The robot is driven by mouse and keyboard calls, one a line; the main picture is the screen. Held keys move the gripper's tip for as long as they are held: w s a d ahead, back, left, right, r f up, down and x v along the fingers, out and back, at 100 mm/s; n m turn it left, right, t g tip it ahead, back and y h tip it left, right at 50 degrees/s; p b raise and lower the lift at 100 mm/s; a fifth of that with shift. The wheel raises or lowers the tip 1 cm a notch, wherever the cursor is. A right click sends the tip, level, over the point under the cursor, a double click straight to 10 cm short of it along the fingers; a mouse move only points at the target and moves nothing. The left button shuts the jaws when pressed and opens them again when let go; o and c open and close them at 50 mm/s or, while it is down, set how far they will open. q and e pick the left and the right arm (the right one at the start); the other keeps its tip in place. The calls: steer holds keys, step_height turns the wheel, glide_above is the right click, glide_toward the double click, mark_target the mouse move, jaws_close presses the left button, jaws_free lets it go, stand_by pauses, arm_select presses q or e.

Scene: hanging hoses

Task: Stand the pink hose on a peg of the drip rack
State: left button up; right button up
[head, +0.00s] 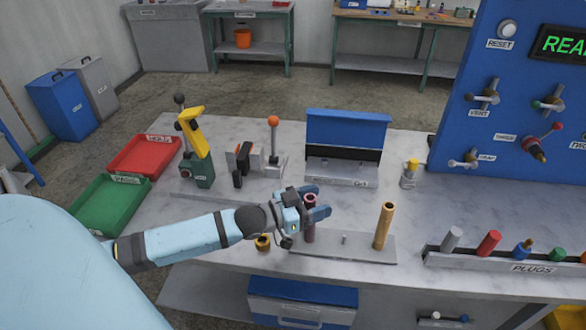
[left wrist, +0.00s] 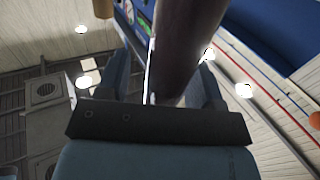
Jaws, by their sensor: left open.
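The pink hose (head: 310,231), a dark purplish-pink tube, is upright over the left end of the grey drip rack (head: 350,250). Its lower end appears to meet the rack; whether a peg is inside it is hidden. My left gripper (head: 316,205) is open around the hose's upper part. In the left wrist view the dark hose (left wrist: 185,45) rises between the two spread fingers of the gripper (left wrist: 160,85). A bare short peg (head: 345,239) stands mid-rack. A tan-brown hose (head: 384,226) stands at the rack's right end. My right gripper is not in view.
A brass-coloured ring-like part (head: 262,243) is left of the rack, beneath my forearm. A plug holder (head: 480,262) with several plugs lies to the right. Behind are a blue-backed fixture (head: 347,130) and clamps. Red (head: 145,155) and green (head: 110,205) trays lie left.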

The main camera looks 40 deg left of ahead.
arm_select(q)
steer(key=v, duration=1.3)
steer(key=shift+a, duration=0.1)
